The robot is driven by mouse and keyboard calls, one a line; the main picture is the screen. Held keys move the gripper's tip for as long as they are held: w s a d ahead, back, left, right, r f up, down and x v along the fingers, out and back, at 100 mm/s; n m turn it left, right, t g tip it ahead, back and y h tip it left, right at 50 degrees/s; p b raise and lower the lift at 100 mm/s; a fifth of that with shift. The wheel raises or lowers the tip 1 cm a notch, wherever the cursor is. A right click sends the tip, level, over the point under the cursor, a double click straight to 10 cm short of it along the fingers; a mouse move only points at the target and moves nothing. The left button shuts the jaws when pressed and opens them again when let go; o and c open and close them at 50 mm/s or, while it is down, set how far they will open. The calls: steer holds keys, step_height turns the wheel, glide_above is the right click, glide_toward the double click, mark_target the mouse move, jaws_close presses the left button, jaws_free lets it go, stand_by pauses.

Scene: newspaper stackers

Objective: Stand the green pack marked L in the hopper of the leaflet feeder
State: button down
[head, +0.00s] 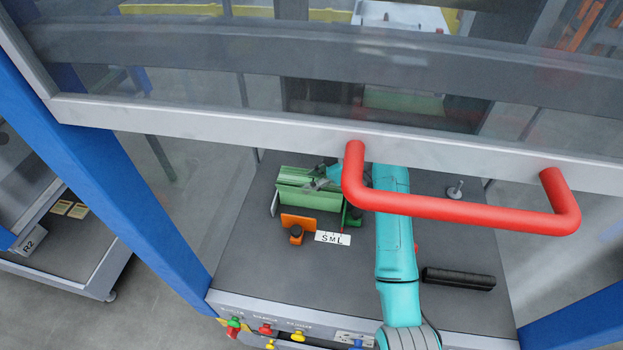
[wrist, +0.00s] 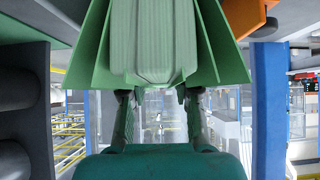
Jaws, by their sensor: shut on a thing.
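The pale green pack (wrist: 155,40) is at the top of the wrist view, between the darker green plates of the leaflet feeder's hopper (wrist: 218,45). My gripper (wrist: 155,97) is shut on its near end, one finger on each side. The mark L on the pack is not visible. In the head view the green hopper (head: 300,196) stands on the grey deck, and my gripper (head: 326,178) reaches it from the right, partly hidden behind the red handle. I cannot tell whether the pack rests on the hopper's floor.
A raised clear guard with a red handle (head: 460,208) hangs over the deck. A black ribbed block (head: 458,279) lies right of my arm.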

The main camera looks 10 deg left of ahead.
steer(key=c, duration=0.8)
jaws_free()
steer(key=shift+o, duration=0.2)
steer(key=shift+f, duration=0.1)
